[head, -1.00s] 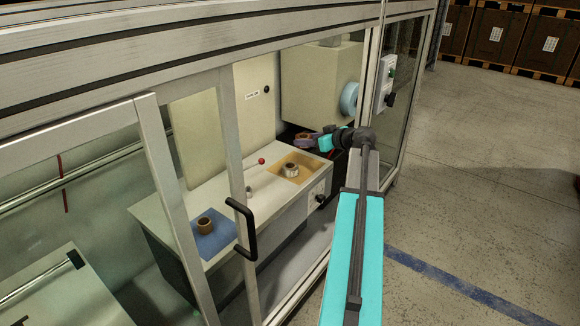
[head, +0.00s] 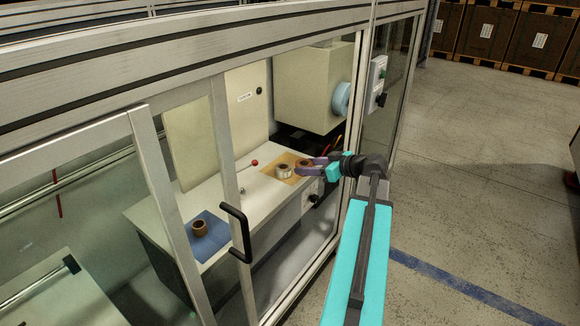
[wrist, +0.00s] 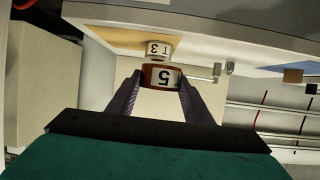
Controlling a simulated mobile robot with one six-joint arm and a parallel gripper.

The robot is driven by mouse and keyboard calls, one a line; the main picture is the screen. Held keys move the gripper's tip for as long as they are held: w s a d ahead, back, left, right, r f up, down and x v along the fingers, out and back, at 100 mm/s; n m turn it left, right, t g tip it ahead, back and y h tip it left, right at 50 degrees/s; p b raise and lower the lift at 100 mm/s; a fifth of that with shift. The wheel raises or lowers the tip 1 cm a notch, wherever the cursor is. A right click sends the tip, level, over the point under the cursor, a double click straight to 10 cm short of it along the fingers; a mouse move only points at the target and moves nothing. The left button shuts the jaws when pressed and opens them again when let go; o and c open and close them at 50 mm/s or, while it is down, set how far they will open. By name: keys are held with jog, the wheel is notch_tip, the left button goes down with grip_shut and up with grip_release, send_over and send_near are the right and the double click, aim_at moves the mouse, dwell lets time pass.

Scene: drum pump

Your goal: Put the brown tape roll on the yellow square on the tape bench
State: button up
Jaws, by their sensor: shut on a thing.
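My gripper (head: 312,163) is shut on a brown tape roll (head: 303,164). In the wrist view the held roll (wrist: 160,77), with a white label marked "5", sits between the two fingertips (wrist: 160,84). The yellow square (head: 270,171) is on the right part of the tape bench (head: 225,186). A pale roll (head: 283,171) stands on this square, just left of the held roll; its label reads "T 3" in the wrist view (wrist: 158,49). The held roll is at the square's right side; I cannot tell whether it touches the surface.
Another brown roll (head: 200,228) stands on a blue square (head: 211,240) at the bench's left. A small red knob (head: 254,162) rises behind the yellow square. The frame post and door handle (head: 238,232) stand in front. A large machine housing (head: 312,90) hangs above right.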

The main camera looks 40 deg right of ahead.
jog(key=shift+y, duration=0.3)
jog(key=s+a, duration=0.2)
jog(key=s, duration=0.1)
jog(key=shift+s+a+f, duration=0.1)
jog(key=shift+a+f, duration=0.15)
jog(key=shift+f, duration=0.15)
jog(key=shift+w+d+f+b, duration=0.25)
jog(key=shift+w+d+b, duration=0.2)
jog(key=shift+w+d, duration=1.35)
jog(key=shift+w+d+f+b, duration=0.2)
jog(key=shift+w+d+b, duration=0.2)
jog(key=shift+w+d, duration=1.4)
jog(key=shift+w+d+f+b, duration=0.35)
jog(key=shift+w+d, duration=0.85)
jog(key=shift+w, duration=1.1)
jog(key=shift+r, duration=0.1)
jog(key=shift+w+d, duration=0.25)
jog(key=shift+w, duration=0.1)
jog(key=shift+f+b, duration=0.95)
jog(key=shift+f, duration=0.85)
jog(key=shift+f, duration=0.15)
